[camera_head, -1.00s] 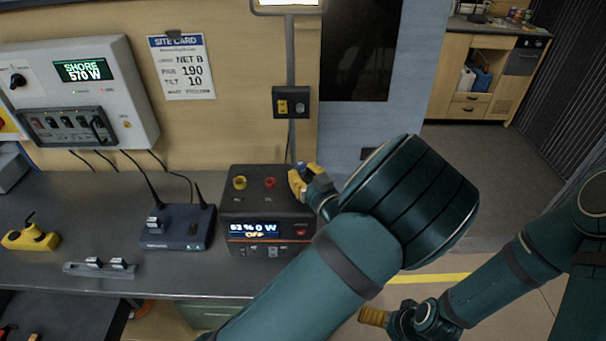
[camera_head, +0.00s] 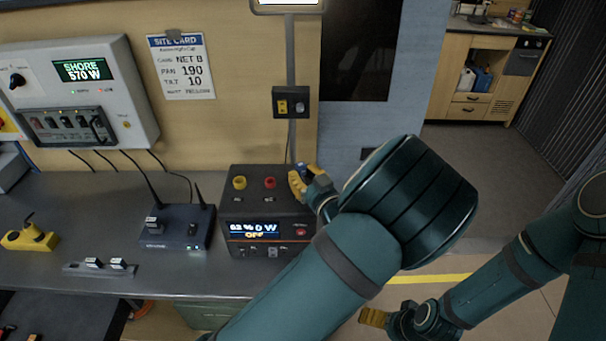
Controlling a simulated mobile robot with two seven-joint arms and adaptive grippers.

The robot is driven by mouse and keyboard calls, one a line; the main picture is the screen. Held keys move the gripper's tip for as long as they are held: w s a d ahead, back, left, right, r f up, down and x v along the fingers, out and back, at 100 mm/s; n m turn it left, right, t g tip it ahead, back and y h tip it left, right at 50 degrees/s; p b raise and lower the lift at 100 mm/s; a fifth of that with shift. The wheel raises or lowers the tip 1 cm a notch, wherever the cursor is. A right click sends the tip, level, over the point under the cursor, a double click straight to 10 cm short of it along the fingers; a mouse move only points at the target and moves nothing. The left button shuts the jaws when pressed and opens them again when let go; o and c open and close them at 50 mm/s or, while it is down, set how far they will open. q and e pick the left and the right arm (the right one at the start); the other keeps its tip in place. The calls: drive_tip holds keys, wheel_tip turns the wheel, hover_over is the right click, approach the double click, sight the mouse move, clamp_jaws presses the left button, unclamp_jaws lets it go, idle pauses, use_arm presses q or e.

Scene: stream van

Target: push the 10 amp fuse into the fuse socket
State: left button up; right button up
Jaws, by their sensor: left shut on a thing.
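My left gripper (camera_head: 301,178) has yellow fingertips and is at the right rear edge of the dark power station (camera_head: 265,178). It is shut on a small dark blue thing (camera_head: 303,168), likely the 10 amp fuse, which shows just above the fingertips. The fingers and arm hide most of it and the surface below it. I cannot make out the fuse socket, nor whether the held thing touches the power station. My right gripper (camera_head: 374,317) hangs low over the floor, away from the bench; its finger gap does not show clearly.
A yellow post (camera_head: 239,183) and a red one (camera_head: 270,183) stand on the power station's top. A router with two antennas (camera_head: 172,232) is to its left. A grey strip with small white-topped blocks (camera_head: 100,269) lies near the bench's front edge. A wall switch (camera_head: 291,103) is above.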

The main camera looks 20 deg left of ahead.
use_arm(q)
drive_tip(key=shift+f+b, duration=0.35)
drive_tip(key=shift+f, duration=0.2)
drive_tip(key=shift+r, duration=0.15)
drive_tip(key=shift+r+p, duration=0.75)
drive_tip(key=shift+r, duration=0.05)
drive_tip(key=shift+a, duration=0.1)
idle(0.5)
drive_tip(key=shift+f+b, duration=0.65)
drive_tip(key=shift+f, duration=0.3)
idle(0.5)
drive_tip(key=shift+r, duration=0.15)
drive_tip(key=shift+r+p, duration=0.75)
idle(0.5)
